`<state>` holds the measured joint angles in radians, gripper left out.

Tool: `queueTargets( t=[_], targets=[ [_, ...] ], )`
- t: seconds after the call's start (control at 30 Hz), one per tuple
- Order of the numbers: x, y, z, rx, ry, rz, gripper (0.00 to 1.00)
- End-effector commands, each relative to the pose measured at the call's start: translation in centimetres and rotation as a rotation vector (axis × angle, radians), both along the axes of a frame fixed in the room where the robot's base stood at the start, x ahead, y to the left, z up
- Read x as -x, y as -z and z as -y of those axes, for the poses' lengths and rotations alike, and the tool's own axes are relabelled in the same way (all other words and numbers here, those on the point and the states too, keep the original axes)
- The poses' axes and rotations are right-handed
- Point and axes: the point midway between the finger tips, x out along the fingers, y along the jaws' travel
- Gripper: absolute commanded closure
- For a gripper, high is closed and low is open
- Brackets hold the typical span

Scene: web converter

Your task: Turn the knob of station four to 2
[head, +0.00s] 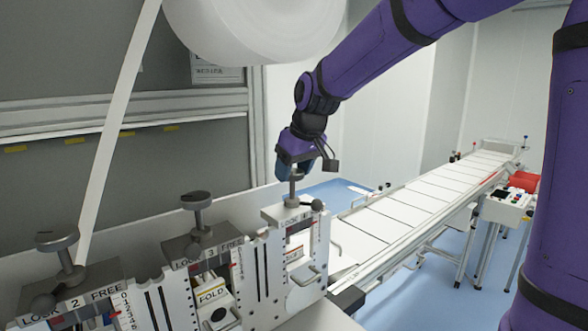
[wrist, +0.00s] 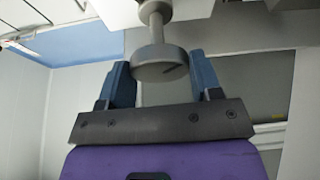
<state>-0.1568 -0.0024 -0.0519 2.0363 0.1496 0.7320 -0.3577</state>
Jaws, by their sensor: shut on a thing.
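My gripper (head: 293,172) reaches down from above onto the knob of the farthest station (head: 287,214) in the head view, the one beyond station 3. In the wrist view my gripper (wrist: 160,68) is shut on the grey round knob (wrist: 161,56), with one blue finger on each side of its disc. A short dark mark shows on the disc's face. The knob's stem (head: 292,189) shows below my fingers in the head view; its disc is mostly hidden there.
Stations 3 (head: 202,242) and 2 (head: 75,283) stand nearer, with free grey knobs (head: 196,201) and (head: 58,238). A white web (head: 118,120) runs down from a large roll (head: 255,25). A conveyor (head: 430,200) and a control box (head: 508,204) lie to the right.

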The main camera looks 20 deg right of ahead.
Motion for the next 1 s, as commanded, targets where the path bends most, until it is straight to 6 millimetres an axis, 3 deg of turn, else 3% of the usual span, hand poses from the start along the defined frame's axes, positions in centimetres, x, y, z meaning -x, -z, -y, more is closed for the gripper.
queueTargets(
  t=[1.0],
  targets=[
    [-0.11,0.00,-0.53,0.001,0.959,0.000,0.65]
  ],
)
